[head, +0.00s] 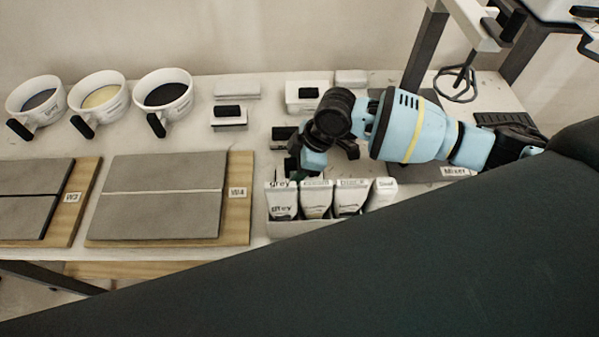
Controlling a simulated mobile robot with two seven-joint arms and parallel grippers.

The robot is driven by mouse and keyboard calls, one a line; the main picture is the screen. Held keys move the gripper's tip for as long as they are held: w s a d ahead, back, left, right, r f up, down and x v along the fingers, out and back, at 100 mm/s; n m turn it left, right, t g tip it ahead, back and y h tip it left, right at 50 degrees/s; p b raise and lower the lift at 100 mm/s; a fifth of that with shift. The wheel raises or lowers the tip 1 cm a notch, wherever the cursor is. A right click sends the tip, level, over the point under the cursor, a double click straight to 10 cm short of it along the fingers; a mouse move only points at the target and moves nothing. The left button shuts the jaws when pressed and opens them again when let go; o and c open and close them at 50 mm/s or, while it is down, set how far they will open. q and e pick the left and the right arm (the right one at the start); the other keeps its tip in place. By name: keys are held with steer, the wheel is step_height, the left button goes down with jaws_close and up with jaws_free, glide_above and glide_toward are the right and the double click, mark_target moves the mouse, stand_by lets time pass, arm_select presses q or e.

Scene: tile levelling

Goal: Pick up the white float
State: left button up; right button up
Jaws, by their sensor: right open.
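Several floats with black handles lie on the table. One pale float (229,122) has a dark lower edge and lies left of my right arm. A whiter float (296,101) lies behind my right gripper, partly covered by my wrist. A third float (281,134), mostly dark in what shows, is partly hidden by my right gripper. My right gripper (294,166) is open and points down beside this third float, just behind the row of bags. Whether it touches anything is hard to tell. My left gripper is out of view.
Bags of grout (284,203) stand in a tray in front of my right gripper. Tile boards (160,215) lie at left and three white handled bowls (163,95) stand behind them. Pale blocks (237,90) lie at the back. A mixer paddle (457,83) hangs at right.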

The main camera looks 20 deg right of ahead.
steer(key=shift+c, duration=0.5)
jaws_close()
step_height(320, 180, up, 10)
steer(key=shift+r+p, duration=0.1)
steer(key=shift+p, duration=0.2)
steer(key=d+r+m+t+h, duration=0.1)
steer(key=d+r+m+h, duration=0.1)
steer(key=m, duration=0.5)
steer(key=s+d+r+m+t+h, duration=0.1)
steer(key=d+r+m+t+h, duration=0.1)
steer(key=d+r+m, duration=0.3)
steer(key=shift+d+m, duration=0.65)
steer(key=shift+m, duration=0.75)
